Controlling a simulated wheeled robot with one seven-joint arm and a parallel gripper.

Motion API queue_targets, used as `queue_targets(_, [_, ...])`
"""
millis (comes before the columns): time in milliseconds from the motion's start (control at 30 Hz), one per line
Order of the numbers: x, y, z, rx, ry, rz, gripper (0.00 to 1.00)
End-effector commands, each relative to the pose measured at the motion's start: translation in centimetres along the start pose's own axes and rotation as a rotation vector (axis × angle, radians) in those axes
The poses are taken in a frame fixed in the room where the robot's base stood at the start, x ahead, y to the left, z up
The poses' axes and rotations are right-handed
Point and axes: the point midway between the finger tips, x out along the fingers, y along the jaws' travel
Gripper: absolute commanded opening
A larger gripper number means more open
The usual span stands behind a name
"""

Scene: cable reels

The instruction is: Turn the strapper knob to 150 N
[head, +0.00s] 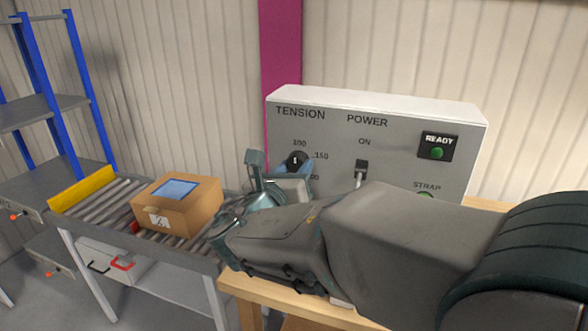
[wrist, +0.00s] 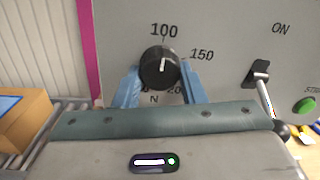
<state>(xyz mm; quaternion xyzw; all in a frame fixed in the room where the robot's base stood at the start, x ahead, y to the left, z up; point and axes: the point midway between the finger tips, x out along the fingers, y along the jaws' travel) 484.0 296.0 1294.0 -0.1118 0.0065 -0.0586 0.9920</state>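The black tension knob (head: 296,160) is on the grey strapper panel (head: 330,130), under the word TENSION. In the wrist view the knob (wrist: 160,68) has a white pointer mark standing nearly upright, roughly toward 100. The 150 label (wrist: 202,54) is up and right of it. My gripper (wrist: 161,76) faces the panel with one blue finger at each side of the knob. The fingertips are very close to the knob's sides; I cannot tell whether they touch. The labels below the knob are partly hidden by my gripper.
A power switch (head: 361,170) marked ON sits right of the knob. A READY lamp (head: 437,152) glows green, and a STRAP button (wrist: 304,105) is below it. A cardboard box (head: 177,205) rests on a roller conveyor (head: 95,200) at left. A magenta post (head: 281,50) stands behind.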

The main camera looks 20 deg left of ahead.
Motion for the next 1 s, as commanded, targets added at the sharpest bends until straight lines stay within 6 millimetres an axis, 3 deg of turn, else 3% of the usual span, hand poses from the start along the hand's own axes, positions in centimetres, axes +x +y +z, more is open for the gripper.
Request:
queue_targets(467, [0.01,0.12,-0.47,0.129,0.005,0.000,0.14])
queue_targets(1000, [-0.01,0.27,-0.60,0.617,0.022,0.004,0.14])
